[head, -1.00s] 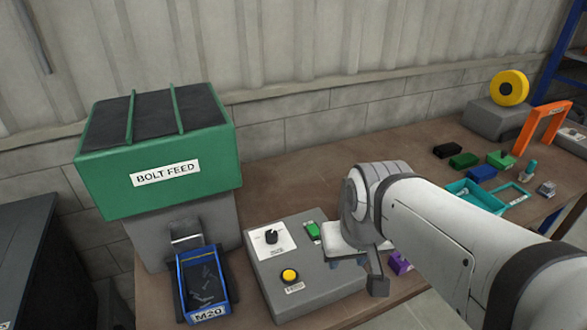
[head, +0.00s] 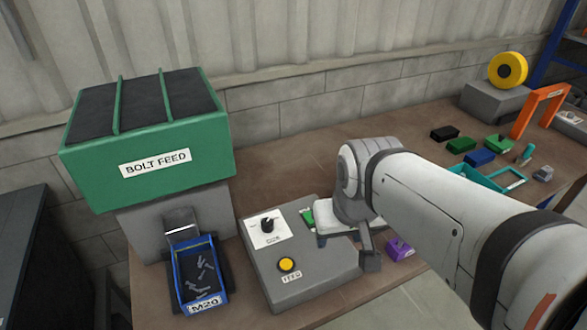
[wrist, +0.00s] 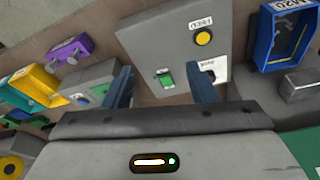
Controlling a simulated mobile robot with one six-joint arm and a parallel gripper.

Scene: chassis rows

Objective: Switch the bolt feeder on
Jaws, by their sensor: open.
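The green bolt feeder (head: 150,140), labelled BOLT FEED, stands at the left of the bench. A grey control box (head: 315,275) sits to its right with a black knob (head: 267,225) on a white plate, a yellow button (head: 287,264) labelled FEED, and a green switch (head: 307,218). In the wrist view, the green switch (wrist: 166,80) shows between my open gripper's fingers (wrist: 163,88). The black knob (wrist: 208,72) is partly hidden by the right finger. In the head view, my gripper (head: 343,250) is over the box's right side, largely hidden by my wrist. It holds nothing.
A blue bin (head: 197,275) marked M20 holds several bolts beneath the feeder. A purple part (head: 399,249) lies right of the box. Coloured blocks, a teal tray (head: 470,175) and an orange frame (head: 540,110) stand farther right. The bench behind the box is clear.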

